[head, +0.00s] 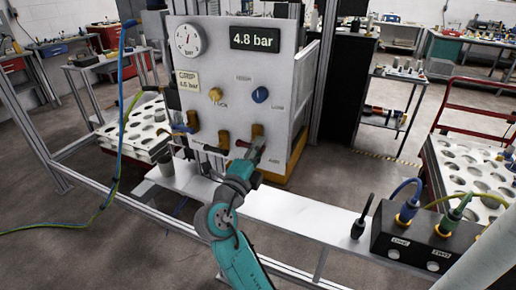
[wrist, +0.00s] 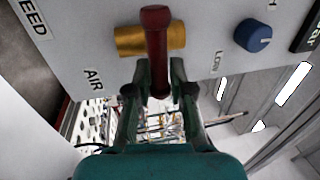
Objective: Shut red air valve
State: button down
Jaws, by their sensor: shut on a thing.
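The red air valve handle (wrist: 156,50) is a dark red lever lying crosswise over a brass valve body (wrist: 130,41) on the pale panel, above the "AIR" label in the wrist view. In the head view the brass body (head: 257,131) is at the panel's lower right, with a bit of the red handle (head: 242,143) showing. My gripper (wrist: 160,75) is shut on the lower part of the red handle, with one finger on each side. In the head view my gripper (head: 254,152) reaches the panel and partly hides the handle.
The panel has a gauge (head: 188,40), a "4.8 bar" display (head: 254,38), a yellow knob (head: 215,95) and a blue knob (head: 260,94). A black connector box (head: 405,240) stands at the lower right.

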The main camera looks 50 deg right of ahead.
jog(key=shift+f, duration=0.1)
jog(key=c, duration=1.1)
grip_release()
jog(key=shift+c, duration=0.2)
jog(key=v, duration=1.2)
